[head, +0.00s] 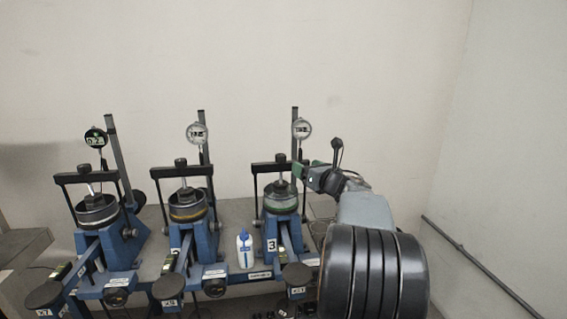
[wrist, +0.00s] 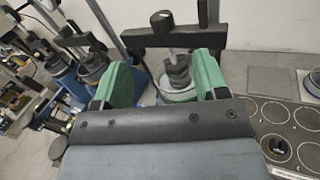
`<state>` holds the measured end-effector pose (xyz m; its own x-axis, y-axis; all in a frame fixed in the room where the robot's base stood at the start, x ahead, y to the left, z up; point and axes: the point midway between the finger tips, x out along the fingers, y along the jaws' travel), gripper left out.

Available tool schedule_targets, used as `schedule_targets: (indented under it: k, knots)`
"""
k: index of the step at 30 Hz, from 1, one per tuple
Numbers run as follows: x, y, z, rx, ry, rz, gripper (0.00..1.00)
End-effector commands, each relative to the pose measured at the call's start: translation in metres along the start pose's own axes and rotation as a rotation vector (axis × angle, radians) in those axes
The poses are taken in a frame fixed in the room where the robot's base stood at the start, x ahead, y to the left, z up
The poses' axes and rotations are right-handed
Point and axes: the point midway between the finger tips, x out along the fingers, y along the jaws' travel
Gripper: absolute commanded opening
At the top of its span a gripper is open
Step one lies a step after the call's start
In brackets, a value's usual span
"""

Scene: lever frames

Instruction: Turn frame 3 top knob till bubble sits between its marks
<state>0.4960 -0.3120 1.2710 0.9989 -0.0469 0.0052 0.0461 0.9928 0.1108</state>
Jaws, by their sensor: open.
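Frame 3 (head: 270,246) is the rightmost blue lever frame in the head view, marked with a 3. Its dark top knob (head: 281,158) sits above the black crossbar; it also shows in the wrist view (wrist: 162,20). Below the crossbar, a steel stem runs down to a dark nut (wrist: 178,72) over the cell. My gripper (head: 306,170) is open beside the right end of the crossbar. In the wrist view, its green fingers (wrist: 162,78) are apart, with the stem and nut seen between them, and the knob beyond. The bubble and its marks are too small to read.
Two similar frames, the middle one (head: 185,240) and the left one (head: 100,235), stand to the left. Frame 3's dial gauge (head: 302,128) and post rise behind its crossbar. A white-and-blue bottle (head: 245,249) stands between frames 2 and 3.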

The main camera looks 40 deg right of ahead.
Motion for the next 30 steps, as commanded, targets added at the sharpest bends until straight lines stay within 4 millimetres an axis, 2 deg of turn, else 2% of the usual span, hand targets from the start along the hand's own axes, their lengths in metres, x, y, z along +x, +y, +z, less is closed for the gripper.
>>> schedule_targets:
  k: [5, 21, 30]
  knots:
    - [0.004, -0.008, -0.006, -0.113, 0.009, 0.054, 0.67]
    - [0.100, -0.001, -0.005, -0.120, 0.009, 0.059, 0.67]
    - [0.129, 0.000, -0.007, -0.120, 0.008, 0.057, 0.67]
